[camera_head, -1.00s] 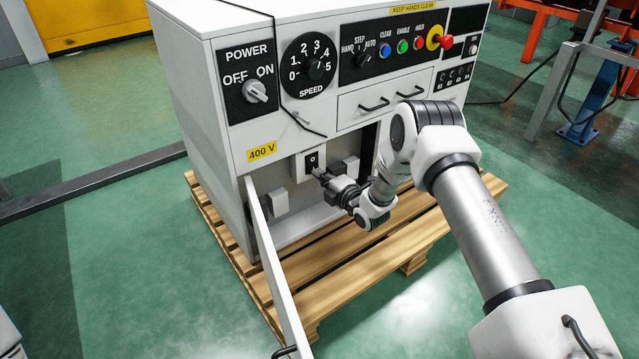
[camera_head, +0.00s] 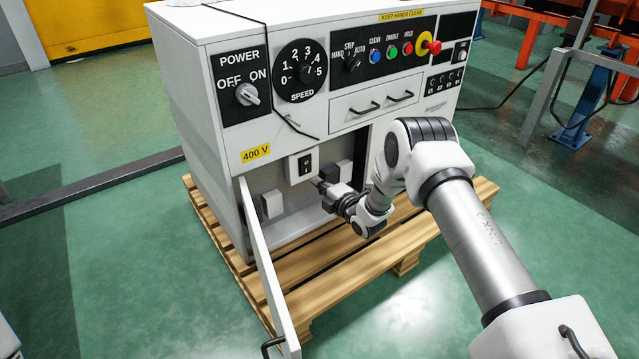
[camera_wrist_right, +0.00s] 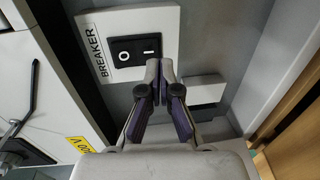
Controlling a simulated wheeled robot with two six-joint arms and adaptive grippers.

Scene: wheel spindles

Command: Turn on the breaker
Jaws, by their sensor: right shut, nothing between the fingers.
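The breaker (camera_head: 305,164) is a black rocker switch on a pale plate inside the cabinet's open lower bay. In the right wrist view the rocker (camera_wrist_right: 136,50) shows O and I marks beside a BREAKER label (camera_wrist_right: 96,50). I cannot tell which side is pressed in. My right gripper (camera_head: 317,183) is just below and to the right of the breaker in the head view. In the wrist view its closed fingertips (camera_wrist_right: 160,66) are beside the I end of the rocker, with nothing between them; they look apart from it. My left gripper is out of view.
The white cabinet (camera_head: 215,120) stands on a wooden pallet (camera_head: 400,250). Its open door (camera_head: 268,265) sticks out toward me, left of my right arm. Pale boxes (camera_head: 271,204) flank the breaker. A cable (camera_head: 290,125) hangs over the front panel.

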